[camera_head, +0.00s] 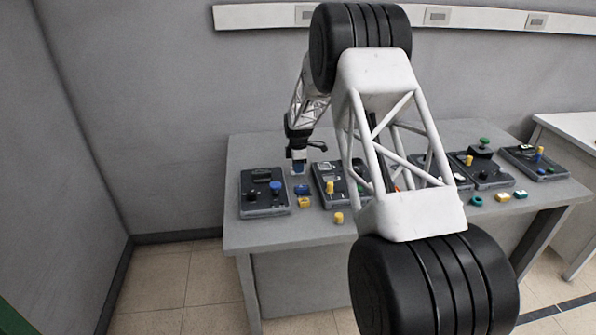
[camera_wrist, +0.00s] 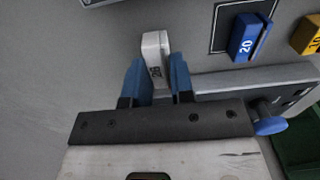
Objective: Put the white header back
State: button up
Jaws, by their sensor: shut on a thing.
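The white header (camera_wrist: 155,58) is a small white block with dark digits on one face. In the wrist view it stands between the two blue fingers of my gripper (camera_wrist: 156,75), which is shut on it. In the head view my gripper (camera_head: 298,166) is low over the back left of the grey table, behind the blue and yellow headers. The header is hard to make out there. I cannot tell whether it touches the table. A blue header (camera_wrist: 247,40) marked 20 lies in a dark-outlined place, with a yellow header (camera_wrist: 307,34) to its right.
A dark device (camera_head: 264,192) with a blue knob (camera_head: 275,187) is left of the gripper. Another device (camera_head: 340,184) with a yellow knob is to its right. More devices and small blocks continue rightward. A loose yellow piece (camera_head: 339,218) lies near the front edge. My arm hides the table's middle.

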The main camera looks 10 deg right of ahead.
jog(key=shift+f, duration=0.95)
jog(key=shift+f, duration=0.15)
jog(key=o, duration=0.9)
jog(key=shift+c, duration=0.2)
notch_tip(320, 180, up, 12)
jog(key=shift+s+r, duration=0.1)
jog(key=shift+r, duration=0.15)
